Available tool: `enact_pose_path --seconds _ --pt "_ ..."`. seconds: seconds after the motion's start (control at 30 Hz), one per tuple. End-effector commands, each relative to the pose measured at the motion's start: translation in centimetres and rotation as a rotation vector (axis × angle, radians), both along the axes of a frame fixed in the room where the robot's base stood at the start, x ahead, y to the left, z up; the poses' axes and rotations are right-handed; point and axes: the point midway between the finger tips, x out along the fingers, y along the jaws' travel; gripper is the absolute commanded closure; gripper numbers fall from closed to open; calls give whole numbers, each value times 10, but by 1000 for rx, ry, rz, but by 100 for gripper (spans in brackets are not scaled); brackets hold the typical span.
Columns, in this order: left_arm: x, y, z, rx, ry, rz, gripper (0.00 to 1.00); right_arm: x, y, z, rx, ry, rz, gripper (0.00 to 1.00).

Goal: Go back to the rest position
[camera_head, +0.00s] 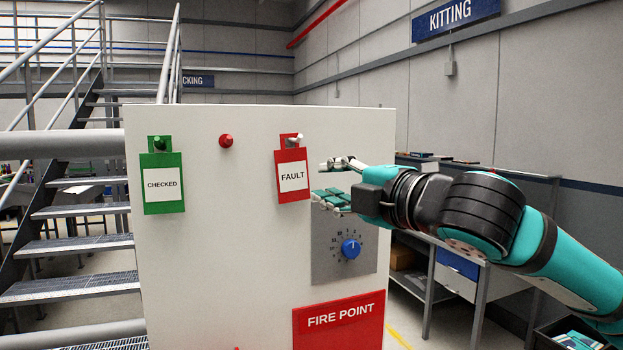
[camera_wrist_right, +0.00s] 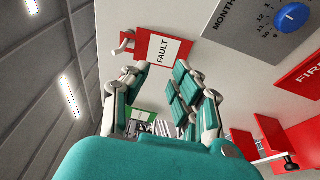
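My right gripper (camera_head: 322,180) comes in from the right in the head view, just right of the red FAULT tag (camera_head: 292,175). Its fingers are spread apart with nothing between them. In the right wrist view the open fingers (camera_wrist_right: 157,78) point toward the FAULT tag (camera_wrist_right: 160,48), with a gap visible between them. The FAULT tag hangs on a light peg (camera_head: 295,139) on the white panel (camera_head: 232,255). The green CHECKED tag (camera_head: 163,184) hangs on a green peg at the left. My left gripper is not in view.
The panel also carries a red knob (camera_head: 226,141), a blue dial (camera_head: 351,249) and a red FIRE POINT sign (camera_head: 338,318). Metal stairs (camera_head: 80,213) rise at the left. A workbench (camera_head: 470,170) stands behind my right arm. Open air lies above the arm.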

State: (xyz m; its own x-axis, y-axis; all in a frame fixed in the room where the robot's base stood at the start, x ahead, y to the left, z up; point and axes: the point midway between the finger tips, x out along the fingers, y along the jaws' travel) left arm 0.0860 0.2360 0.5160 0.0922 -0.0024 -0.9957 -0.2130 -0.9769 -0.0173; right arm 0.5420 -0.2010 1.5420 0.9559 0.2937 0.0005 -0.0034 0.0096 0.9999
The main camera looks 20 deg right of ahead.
Motion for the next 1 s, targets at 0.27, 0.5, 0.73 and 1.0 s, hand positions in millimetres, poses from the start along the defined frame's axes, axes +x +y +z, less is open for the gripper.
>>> enact_pose_path --seconds 0.27,0.5,0.73,1.0 --pt "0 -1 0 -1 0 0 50 -34 -10 -1 0 1 0 75" --pt "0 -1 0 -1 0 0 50 -33 -6 -11 5 21 7 75" --pt "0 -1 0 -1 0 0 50 -7 34 -104 94 200 48 75" --pt "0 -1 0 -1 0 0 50 -8 70 -250 357 496 15 75"
